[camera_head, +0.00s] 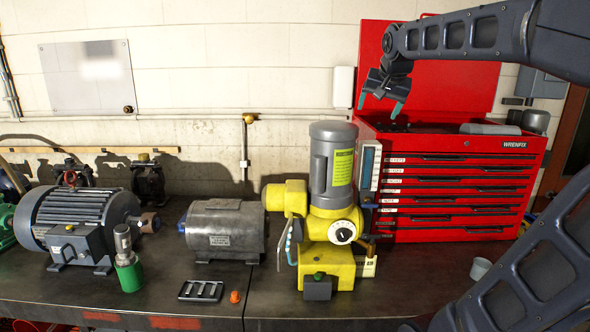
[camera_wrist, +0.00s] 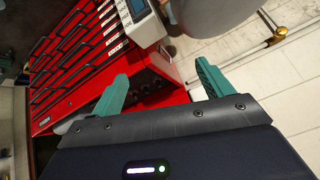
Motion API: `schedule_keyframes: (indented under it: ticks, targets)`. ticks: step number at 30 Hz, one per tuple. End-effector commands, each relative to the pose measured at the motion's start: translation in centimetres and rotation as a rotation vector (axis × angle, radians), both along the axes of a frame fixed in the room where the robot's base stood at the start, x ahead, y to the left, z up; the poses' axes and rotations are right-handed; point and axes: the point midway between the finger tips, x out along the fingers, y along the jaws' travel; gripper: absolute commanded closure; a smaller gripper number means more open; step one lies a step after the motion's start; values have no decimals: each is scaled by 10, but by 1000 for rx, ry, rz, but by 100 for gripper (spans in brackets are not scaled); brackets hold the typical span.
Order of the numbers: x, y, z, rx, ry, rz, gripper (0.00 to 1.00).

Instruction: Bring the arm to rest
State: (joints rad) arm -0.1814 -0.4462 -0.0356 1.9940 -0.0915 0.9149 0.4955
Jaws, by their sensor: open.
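My gripper (camera_head: 383,102) is at the upper right in the head view, at the end of my dark arm. Its two green fingers point down over the open top of the red tool chest (camera_head: 455,185). In the wrist view the fingers of my gripper (camera_wrist: 163,88) stand wide apart with nothing between them. The red tool chest (camera_wrist: 85,65) lies beyond them there. The gripper looks clear of the chest, but the exact gap cannot be told.
A yellow motor unit with a grey cylinder (camera_head: 325,225) stands left of the chest. Further left are a grey motor (camera_head: 225,232), a large ribbed motor (camera_head: 80,222) and a green-based part (camera_head: 129,272). A black tray (camera_head: 201,291) and orange piece (camera_head: 235,297) lie in front. The bench front centre-right is fairly clear.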

Motion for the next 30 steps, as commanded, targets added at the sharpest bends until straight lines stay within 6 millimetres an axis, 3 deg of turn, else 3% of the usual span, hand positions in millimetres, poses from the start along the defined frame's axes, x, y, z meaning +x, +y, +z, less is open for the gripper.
schedule_keyframes:
  ticks: [5, 12, 15, 18, 22, 30]
  targets:
    - [-56, -20, -37, -52, 8, 58, 21]
    - [-128, -39, -155, -158, 171, 174, 21]
    - [-153, -43, -192, -181, 225, 215, 21]
    - [-171, -46, -217, -193, 259, 245, 21]
    - [-182, -47, -233, -200, 281, 264, 21]
    - [-182, -47, -234, -202, 284, 266, 21]
